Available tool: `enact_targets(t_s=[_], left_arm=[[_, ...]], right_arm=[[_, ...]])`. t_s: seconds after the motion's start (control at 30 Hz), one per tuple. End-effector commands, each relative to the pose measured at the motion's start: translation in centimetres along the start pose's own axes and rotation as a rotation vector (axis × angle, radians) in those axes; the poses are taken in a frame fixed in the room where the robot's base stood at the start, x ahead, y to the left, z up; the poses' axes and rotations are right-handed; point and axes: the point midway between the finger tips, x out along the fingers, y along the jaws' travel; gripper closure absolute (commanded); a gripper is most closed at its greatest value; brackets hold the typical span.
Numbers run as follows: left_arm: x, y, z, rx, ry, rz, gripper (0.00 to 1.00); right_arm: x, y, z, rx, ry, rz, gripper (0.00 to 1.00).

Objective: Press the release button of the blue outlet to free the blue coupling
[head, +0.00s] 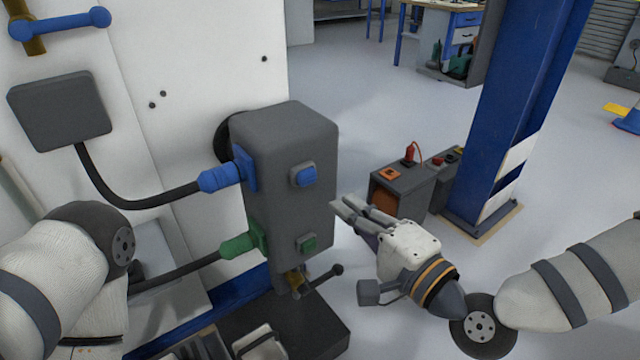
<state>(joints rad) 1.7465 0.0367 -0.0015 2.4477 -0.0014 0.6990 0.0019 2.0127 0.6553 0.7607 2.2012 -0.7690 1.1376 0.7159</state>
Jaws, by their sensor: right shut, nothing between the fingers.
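The blue outlet (249,169) sits high on the left face of a grey box (285,130). The blue coupling (220,178) is at this outlet, on the end of a dark hose. A blue release button (304,175) in a grey frame is on the box's front face, level with the outlet. My right gripper (343,209) is shut and empty. It appears just right of the box, lower than the blue button and apart from it in the picture. My left arm comes in at the lower left; its gripper is not clearly seen.
A green coupling (237,246) and a green button (306,242) are lower on the box. A black-knobbed lever (325,279) sticks out below. A dark grey panel (60,112) hangs on the white wall. A blue pillar (510,110) and grey cases (402,192) stand behind my right arm.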

Motion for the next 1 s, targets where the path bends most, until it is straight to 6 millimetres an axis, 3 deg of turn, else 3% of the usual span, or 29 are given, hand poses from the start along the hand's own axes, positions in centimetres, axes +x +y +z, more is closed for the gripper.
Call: enact_targets(t_s=[0.2,0.4,0.83,1.0], left_arm=[[0.1,0.0,0.0,0.000,-0.001,0.000,0.60],[0.1,0.0,0.0,0.000,-0.001,0.000,0.60],[0.1,0.0,0.0,0.000,-0.002,0.000,0.60],[1.1,0.0,0.5,0.001,-0.027,-0.001,0.60]], right_arm=[[4.6,0.1,0.1,0.000,-0.001,0.001,1.00],[7.1,0.1,0.0,0.000,0.000,0.002,1.00],[7.8,0.1,0.0,0.002,0.000,0.002,1.00],[9.3,0.5,0.1,0.004,-0.001,0.005,1.00]])
